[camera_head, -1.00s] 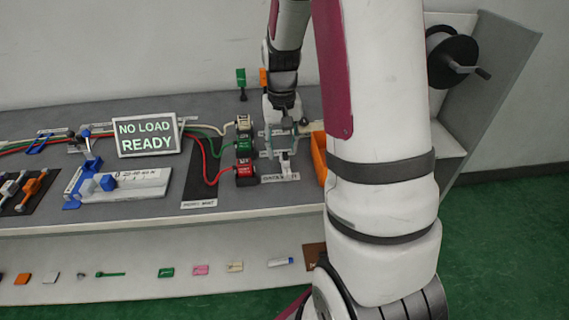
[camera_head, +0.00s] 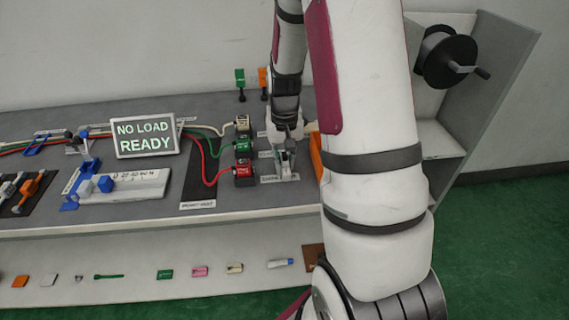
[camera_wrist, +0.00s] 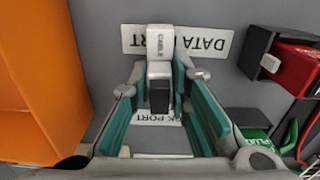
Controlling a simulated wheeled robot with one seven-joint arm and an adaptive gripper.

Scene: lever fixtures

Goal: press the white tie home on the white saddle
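My gripper (camera_head: 285,160) is over the right part of the bench, low near the DATA PORT label. In the wrist view my gripper (camera_wrist: 158,85) has its teal-padded fingers apart. A white block (camera_wrist: 160,50) marked CABLE, with a dark part (camera_wrist: 159,96) below it in the picture, stands between them. Gaps show on both sides of it. I cannot make out a white tie or a white saddle for certain. A white cable (camera_head: 213,127) runs along the back of the bench to a white-topped connector (camera_head: 242,122).
An orange bin (camera_wrist: 30,80) is close on the left in the wrist view. A red connector (camera_head: 243,171) and a green connector (camera_head: 243,147) stand left of my gripper. A blue-and-white fixture (camera_head: 130,184) and a sign (camera_head: 145,136) are farther left.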

